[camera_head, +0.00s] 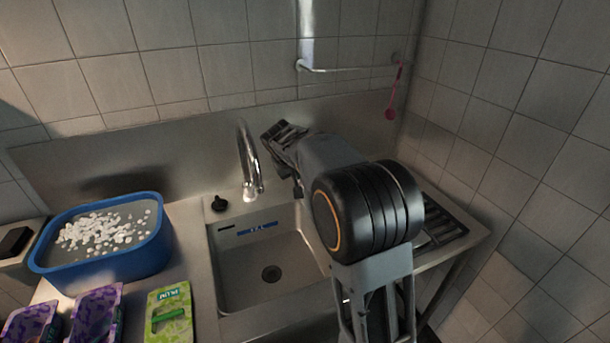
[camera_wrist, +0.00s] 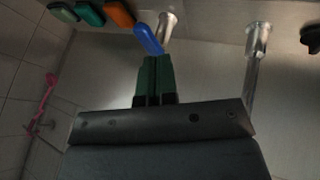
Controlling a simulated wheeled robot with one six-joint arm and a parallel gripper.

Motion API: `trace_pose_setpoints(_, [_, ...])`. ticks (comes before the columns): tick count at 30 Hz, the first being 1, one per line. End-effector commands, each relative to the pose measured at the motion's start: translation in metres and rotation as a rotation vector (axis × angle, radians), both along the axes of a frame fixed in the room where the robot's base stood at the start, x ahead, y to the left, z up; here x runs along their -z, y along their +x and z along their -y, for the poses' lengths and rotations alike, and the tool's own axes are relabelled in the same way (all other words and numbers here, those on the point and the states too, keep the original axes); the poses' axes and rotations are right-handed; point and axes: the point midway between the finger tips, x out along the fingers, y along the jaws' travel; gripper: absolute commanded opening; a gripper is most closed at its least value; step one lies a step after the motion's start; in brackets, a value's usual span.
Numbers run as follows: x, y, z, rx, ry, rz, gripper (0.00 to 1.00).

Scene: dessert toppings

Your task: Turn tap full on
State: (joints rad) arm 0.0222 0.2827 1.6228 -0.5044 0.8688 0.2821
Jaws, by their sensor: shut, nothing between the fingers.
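The chrome tap spout (camera_head: 249,165) rises behind the sink and curves down over it; it also shows in the wrist view (camera_wrist: 256,55). A blue, lever-like piece (camera_wrist: 148,39) stands beside a short chrome fitting (camera_wrist: 168,24) in the wrist view; it looks like the tap's handle. My gripper (camera_wrist: 157,57) is shut and empty, its green fingers together. The fingertips are right by the blue piece; I cannot tell whether they touch it. In the head view my gripper (camera_head: 284,132) is just right of the spout, and the handle is hidden.
The steel sink (camera_head: 230,275) is below. A black plug (camera_head: 218,204) stands left of the spout. A blue tub (camera_head: 100,275) of white pieces and several packets are at left. A pink spoon (camera_head: 391,108) hangs from the rail. Green and orange items (camera_wrist: 119,14) are near the fingers.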

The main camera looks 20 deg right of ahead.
Motion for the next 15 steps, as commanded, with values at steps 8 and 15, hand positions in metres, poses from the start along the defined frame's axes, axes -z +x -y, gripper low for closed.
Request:
trace_pose_setpoints(8, [0.018, 0.050, 0.018, 0.017, -0.068, 0.023, 0.00])
trace_pose_setpoints(15, [0.044, 0.066, 0.034, 0.019, -0.074, 0.023, 0.00])
